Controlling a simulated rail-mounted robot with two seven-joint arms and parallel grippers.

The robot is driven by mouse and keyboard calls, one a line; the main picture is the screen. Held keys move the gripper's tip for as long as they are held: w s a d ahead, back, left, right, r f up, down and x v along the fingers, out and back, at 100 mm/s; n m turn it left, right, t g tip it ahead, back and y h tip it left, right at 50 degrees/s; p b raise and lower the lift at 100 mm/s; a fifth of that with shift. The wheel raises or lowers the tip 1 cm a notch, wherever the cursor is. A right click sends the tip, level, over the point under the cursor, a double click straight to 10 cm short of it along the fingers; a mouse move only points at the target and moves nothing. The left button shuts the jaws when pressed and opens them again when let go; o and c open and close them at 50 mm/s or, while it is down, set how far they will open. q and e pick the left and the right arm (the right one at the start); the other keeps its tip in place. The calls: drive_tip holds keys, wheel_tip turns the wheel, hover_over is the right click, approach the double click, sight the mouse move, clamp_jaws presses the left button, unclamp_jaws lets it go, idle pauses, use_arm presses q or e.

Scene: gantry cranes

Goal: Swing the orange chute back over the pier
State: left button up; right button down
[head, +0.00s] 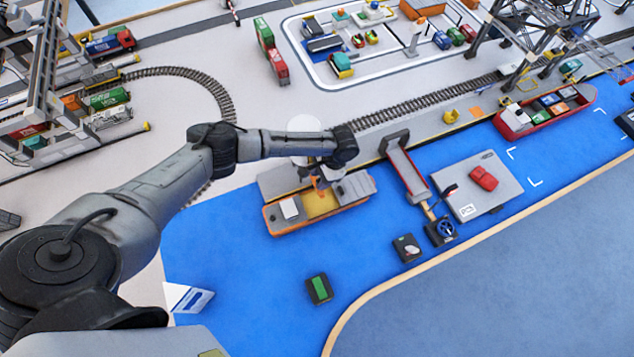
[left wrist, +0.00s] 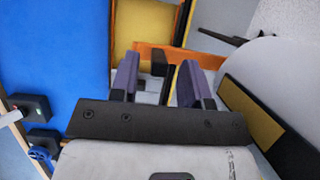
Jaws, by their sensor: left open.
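The orange chute (head: 318,186) shows as a small orange piece over the yellow hold of the moored ship (head: 290,222); my wrist hides most of it. In the left wrist view an orange bar (left wrist: 205,60), seemingly part of the chute, runs across just beyond my fingertips. My left gripper (head: 316,172) is above the ship at the pier edge. Its two fingers (left wrist: 158,85) are apart, with a dark upright piece (left wrist: 159,62) between or just beyond them; contact cannot be told. My right gripper is not in view.
The pier (head: 245,165) with curved rail track (head: 400,113) lies behind the ship. Right of it are a red gangway-like piece (head: 405,172), a grey platform (head: 478,187) with a red block, and a red ship (head: 545,115). Blue water in front holds small boxes (head: 319,289).

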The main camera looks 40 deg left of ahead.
use_arm(q)
drive_tip(key=shift+x, duration=1.6)
drive_tip(key=shift+c, duration=0.4)
clamp_jaws()
